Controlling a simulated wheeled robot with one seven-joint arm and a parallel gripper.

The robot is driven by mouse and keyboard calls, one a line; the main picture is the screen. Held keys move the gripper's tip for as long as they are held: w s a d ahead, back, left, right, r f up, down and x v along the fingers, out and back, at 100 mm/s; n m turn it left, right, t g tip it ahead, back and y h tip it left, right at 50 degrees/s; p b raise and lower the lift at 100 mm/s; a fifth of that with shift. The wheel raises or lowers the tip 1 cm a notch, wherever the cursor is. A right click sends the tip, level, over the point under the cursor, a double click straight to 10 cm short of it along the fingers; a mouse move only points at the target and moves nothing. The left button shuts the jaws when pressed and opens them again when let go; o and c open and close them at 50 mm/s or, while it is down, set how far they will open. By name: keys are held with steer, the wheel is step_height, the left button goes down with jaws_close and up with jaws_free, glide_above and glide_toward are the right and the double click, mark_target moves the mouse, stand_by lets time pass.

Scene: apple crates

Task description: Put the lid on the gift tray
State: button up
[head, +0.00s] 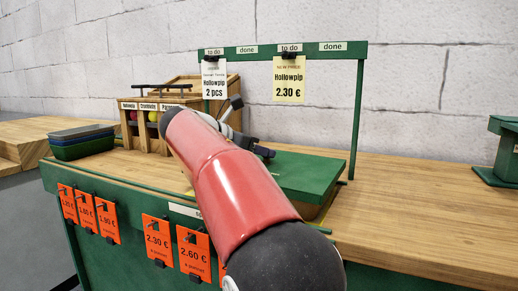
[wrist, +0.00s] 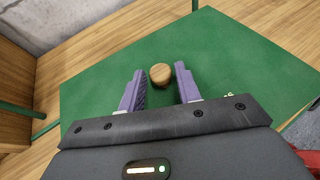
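A flat green lid (wrist: 105,95) with a round wooden knob (wrist: 160,75) fills much of the wrist view. In the head view the green lid (head: 318,178) lies flat on the counter's working area, partly behind my red arm. A strip of wood shows under its front edge; I cannot tell whether this is the gift tray. My gripper (wrist: 159,70) is over the lid, with its two purple fingers apart on either side of the knob and a gap to each. It is open. In the head view my gripper (head: 262,151) is mostly hidden by the arm.
A green frame (head: 357,110) with hanging price cards stands behind the lid. A wooden crate (head: 158,133) with fruit compartments and stacked trays (head: 82,147) stand at left. Orange price tags (head: 157,240) hang on the counter front.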

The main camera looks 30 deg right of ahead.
steer(key=shift+o, duration=1.3)
steer(key=shift+r, duration=0.15)
steer(key=p+v, duration=0.2)
steer(key=v, duration=1)
steer(key=shift+r, duration=0.45)
